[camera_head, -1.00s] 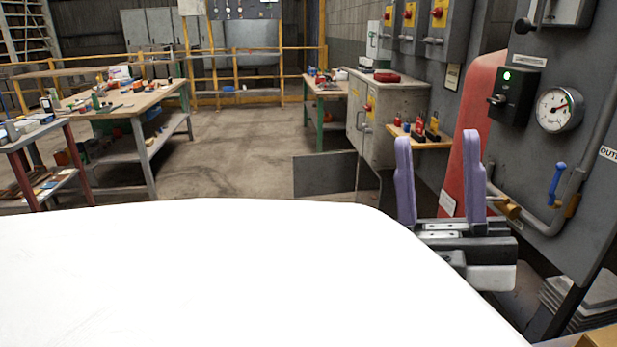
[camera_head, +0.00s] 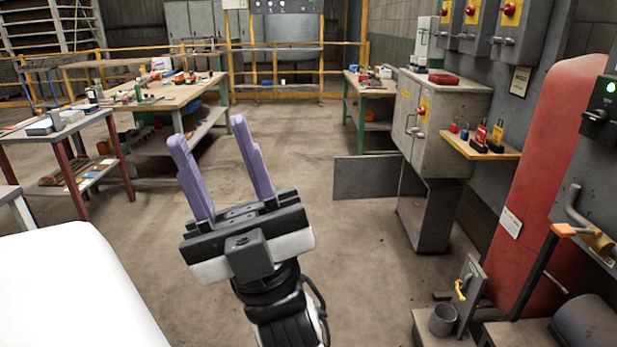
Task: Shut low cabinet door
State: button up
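The low cabinet (camera_head: 432,220) is a grey box standing on the floor under a larger grey cabinet, right of centre. Its grey door (camera_head: 366,178) stands open, swung out to the left as a flat panel just above the floor. My gripper (camera_head: 208,130) has two purple fingers, spread apart with nothing between them. It is in the left middle of the view, pointing away from me, nearer than the door and to its left. It appears clear of the door.
The larger cabinet (camera_head: 447,125) has handles and a small shelf (camera_head: 481,146) with padlocks beside it. A red panel (camera_head: 550,170) and a metal cup (camera_head: 443,320) are at right. Workbenches (camera_head: 160,96) stand at left. The floor (camera_head: 300,165) before the door is clear.

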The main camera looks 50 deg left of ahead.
aim_at(369, 176)
jog(key=u, duration=1.35)
jog(key=i+j+u, duration=0.1)
jog(key=i+u, duration=0.4)
jog(key=i, duration=6.65)
jog(key=i+j+z, duration=0.15)
jog(key=i+z, duration=0.25)
jog(key=i, duration=0.55)
